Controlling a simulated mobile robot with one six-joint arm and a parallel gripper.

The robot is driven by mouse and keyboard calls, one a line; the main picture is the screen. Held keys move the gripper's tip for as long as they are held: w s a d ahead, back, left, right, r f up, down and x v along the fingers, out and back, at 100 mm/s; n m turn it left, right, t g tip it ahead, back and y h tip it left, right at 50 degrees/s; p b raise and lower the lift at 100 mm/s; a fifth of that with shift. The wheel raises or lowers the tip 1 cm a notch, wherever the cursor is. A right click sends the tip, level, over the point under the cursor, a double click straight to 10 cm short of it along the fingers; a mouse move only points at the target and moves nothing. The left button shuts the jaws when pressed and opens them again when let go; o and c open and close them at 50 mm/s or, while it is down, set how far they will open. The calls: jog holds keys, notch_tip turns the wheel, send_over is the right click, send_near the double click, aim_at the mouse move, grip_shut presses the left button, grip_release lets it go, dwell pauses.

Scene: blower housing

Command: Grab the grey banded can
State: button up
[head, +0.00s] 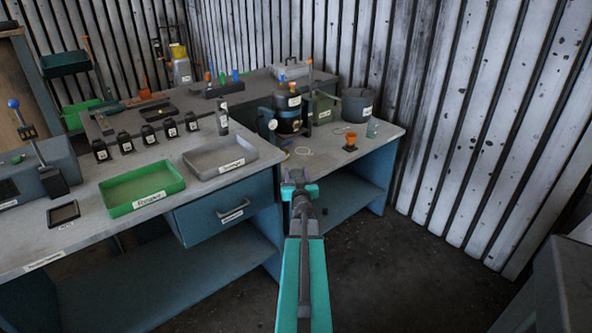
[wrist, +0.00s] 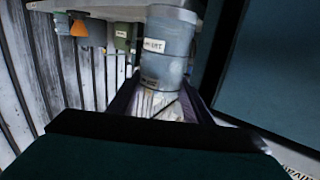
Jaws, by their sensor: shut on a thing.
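The grey banded can (wrist: 168,45) fills the upper middle of the wrist view, with pale labels on its side, one only partly readable. My gripper (wrist: 162,88) has a finger on each side of the can's end nearest the camera and is shut on it. In the head view my gripper (head: 298,178) is in front of the bench, near the drawer's right end. The can is hard to tell apart from the gripper there.
An orange funnel-like piece (head: 350,138), a dark grey pot (head: 357,105) and a black vessel (head: 288,112) stand on the right bench. A green tray (head: 141,190) and a grey tray (head: 220,157) lie left. The blue drawer (head: 232,208) is close by. Open floor lies right.

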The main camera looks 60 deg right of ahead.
jog(key=shift+v, duration=2.3)
jog(key=shift+f, duration=0.1)
